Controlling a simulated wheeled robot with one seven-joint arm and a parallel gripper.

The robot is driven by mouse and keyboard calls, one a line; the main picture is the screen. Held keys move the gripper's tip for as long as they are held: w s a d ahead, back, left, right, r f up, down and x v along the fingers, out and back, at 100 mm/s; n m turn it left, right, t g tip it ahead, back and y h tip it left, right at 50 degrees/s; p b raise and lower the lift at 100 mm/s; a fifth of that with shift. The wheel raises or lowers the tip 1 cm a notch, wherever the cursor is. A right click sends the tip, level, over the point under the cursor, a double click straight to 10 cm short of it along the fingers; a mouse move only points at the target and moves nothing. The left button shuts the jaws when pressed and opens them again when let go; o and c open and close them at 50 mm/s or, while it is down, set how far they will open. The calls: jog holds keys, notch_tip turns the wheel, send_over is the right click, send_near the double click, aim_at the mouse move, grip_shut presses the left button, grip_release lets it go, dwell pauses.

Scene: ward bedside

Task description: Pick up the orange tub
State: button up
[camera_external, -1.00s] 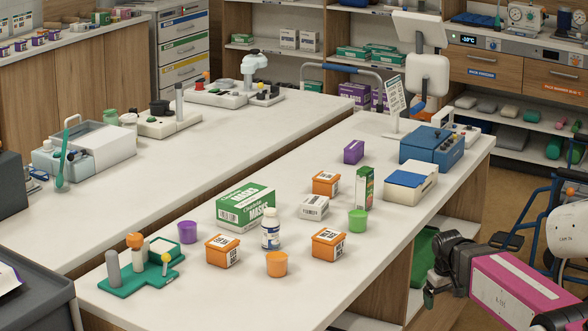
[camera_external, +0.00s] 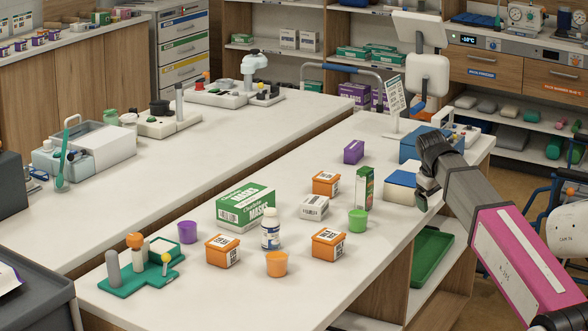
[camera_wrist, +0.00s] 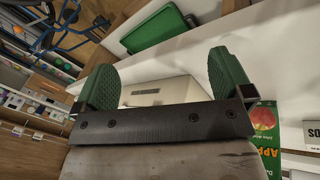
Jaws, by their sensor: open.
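The small orange tub (camera_external: 277,264), open-topped and tapered, stands upright near the front edge of the white table. A purple tub (camera_external: 187,232) and a green tub (camera_external: 358,220) of like shape stand on the same table. My gripper (camera_external: 424,192) is at the table's right edge, beside the blue-and-white box, well right of and behind the orange tub. In the wrist view my gripper (camera_wrist: 165,75) has its green fingers wide apart, with a white surface showing between and beyond them. The orange tub is not in the wrist view.
Orange lidded boxes (camera_external: 222,250) (camera_external: 328,243) (camera_external: 326,183) stand around the tub. A white bottle (camera_external: 270,229), masks box (camera_external: 245,207), green carton (camera_external: 364,187) and green peg stand (camera_external: 142,272) are nearby. The front right tabletop is bare. A green tray (camera_external: 432,256) lies below.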

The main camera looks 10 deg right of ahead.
aim_at(331, 235)
jog(key=s+a+r+y, duration=0.1)
jog(key=s+a, duration=0.1)
jog(key=a, duration=0.3)
jog(key=s+a+r+n, duration=0.1)
jog(key=s+a, duration=0.1)
jog(key=a, duration=0.3)
jog(key=s+a+r+n+t+y, duration=0.1)
jog(key=s+a, duration=0.1)
jog(key=a, duration=0.4)
jog(key=shift+r+y, duration=0.3)
jog(key=s+a+r+n+y, duration=0.2)
jog(key=s+a, duration=0.3)
jog(key=a, duration=0.3)
jog(key=s+a+r+n+y, duration=0.1)
jog(key=s+a+r, duration=0.1)
jog(key=s+a, duration=0.5)
jog(key=shift+w+a+r+x, duration=0.15)
jog(key=shift+w+a+x, duration=0.1)
jog(key=shift+x, duration=1.65)
jog(key=shift+w+a+r+x, duration=0.15)
jog(key=shift+w+x, duration=0.1)
jog(key=shift+x, duration=1.6)
jog(key=shift+w+a+r+x, duration=0.1)
jog(key=shift+w+a+x, duration=0.1)
jog(key=shift+x, duration=1.7)
jog(key=c, duration=1.1)
